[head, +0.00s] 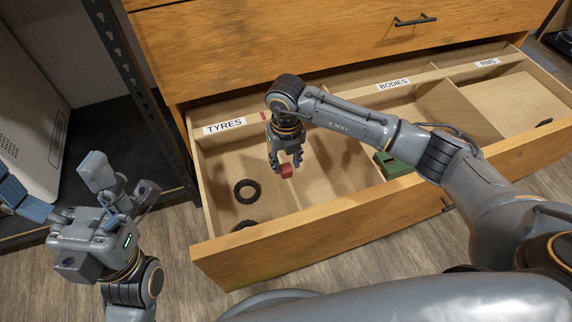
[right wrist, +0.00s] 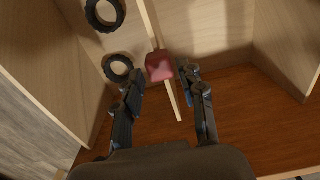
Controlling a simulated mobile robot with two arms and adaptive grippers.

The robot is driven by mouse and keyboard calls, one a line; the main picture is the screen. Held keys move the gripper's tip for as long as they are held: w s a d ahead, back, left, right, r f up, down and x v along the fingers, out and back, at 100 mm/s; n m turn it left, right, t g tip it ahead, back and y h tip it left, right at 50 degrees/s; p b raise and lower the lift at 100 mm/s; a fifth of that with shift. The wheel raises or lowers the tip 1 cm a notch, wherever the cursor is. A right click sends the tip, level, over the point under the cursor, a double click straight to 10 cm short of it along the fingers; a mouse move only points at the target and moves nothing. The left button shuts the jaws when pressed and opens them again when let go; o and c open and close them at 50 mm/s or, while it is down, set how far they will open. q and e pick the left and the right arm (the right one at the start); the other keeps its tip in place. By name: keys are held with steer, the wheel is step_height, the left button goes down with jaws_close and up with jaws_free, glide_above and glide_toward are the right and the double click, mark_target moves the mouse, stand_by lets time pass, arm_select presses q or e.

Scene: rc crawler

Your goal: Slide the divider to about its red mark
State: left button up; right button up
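The drawer divider (right wrist: 173,101) shows as a thin pale strip in the right wrist view, with a red block (right wrist: 160,66) on its top edge. In the head view the red block (head: 287,171) is at the right gripper's fingertips. A small red mark (head: 263,115) is on the drawer's back rail, near the TYRES label. My right gripper (head: 287,163) is over the divider, one finger on each side of the block; in the right wrist view narrow gaps show beside it. My left gripper (head: 54,174) is open and empty, outside the drawer at the left.
The open drawer (head: 285,225) has TYRES (head: 224,126), BODIES (head: 393,84) and RIMS (head: 488,62) labels. Black tyres (head: 247,190) lie in the left compartment. A green body (head: 394,165) lies in the middle, partly behind my right arm. A dark shelf post (head: 143,90) stands at the left.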

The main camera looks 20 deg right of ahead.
step_height(320, 180, up, 10)
steer(key=shift+f, duration=0.15)
stand_by(0.5)
